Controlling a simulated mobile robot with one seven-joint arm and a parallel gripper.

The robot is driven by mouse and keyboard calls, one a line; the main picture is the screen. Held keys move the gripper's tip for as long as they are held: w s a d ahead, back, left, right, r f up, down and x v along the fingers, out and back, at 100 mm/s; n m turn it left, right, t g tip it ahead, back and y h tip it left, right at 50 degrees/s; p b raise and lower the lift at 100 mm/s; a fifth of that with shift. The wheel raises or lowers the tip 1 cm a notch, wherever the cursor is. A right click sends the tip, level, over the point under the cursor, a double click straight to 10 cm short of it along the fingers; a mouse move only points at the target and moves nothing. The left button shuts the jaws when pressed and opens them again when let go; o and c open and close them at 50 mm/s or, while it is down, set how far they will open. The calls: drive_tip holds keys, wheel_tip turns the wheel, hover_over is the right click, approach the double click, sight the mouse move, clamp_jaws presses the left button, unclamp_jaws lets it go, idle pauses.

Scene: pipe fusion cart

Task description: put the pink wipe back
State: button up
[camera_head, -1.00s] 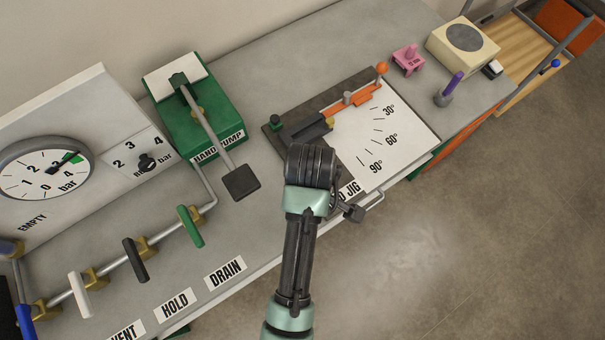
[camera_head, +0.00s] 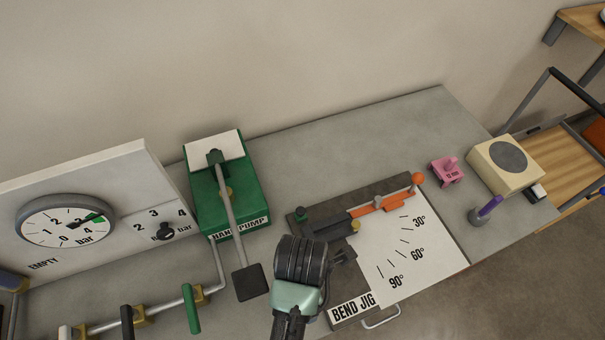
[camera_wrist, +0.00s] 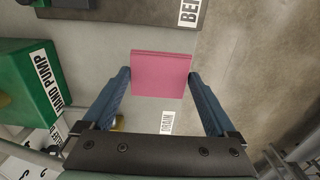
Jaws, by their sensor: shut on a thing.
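The pink wipe (camera_wrist: 160,80) is a flat, square-edged pink piece in the wrist view. My gripper (camera_wrist: 159,74) is shut on it, with a blue-grey finger at each side edge. The wipe appears above the grey bench, with the DRAIN label (camera_wrist: 167,122) showing just below it in that picture. In the head view my arm covers the gripper's fingers, and the wipe is hidden.
The hand pump (camera_head: 226,190) with its long lever stands left of my arm; the bend jig (camera_head: 425,255) lies right. A pink 32 mm block (camera_head: 446,172), purple-handled tool (camera_head: 486,211) and cream box (camera_head: 506,163) stand farther right. Valve handles line the front left.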

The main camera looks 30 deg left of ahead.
wheel_tip(320, 180, down, 11)
drive_tip(key=shift+f, duration=0.1)
idle(0.3)
drive_tip(key=shift+f, duration=0.1)
drive_tip(key=o, duration=1)
drive_tip(key=shift+c, duration=0.2)
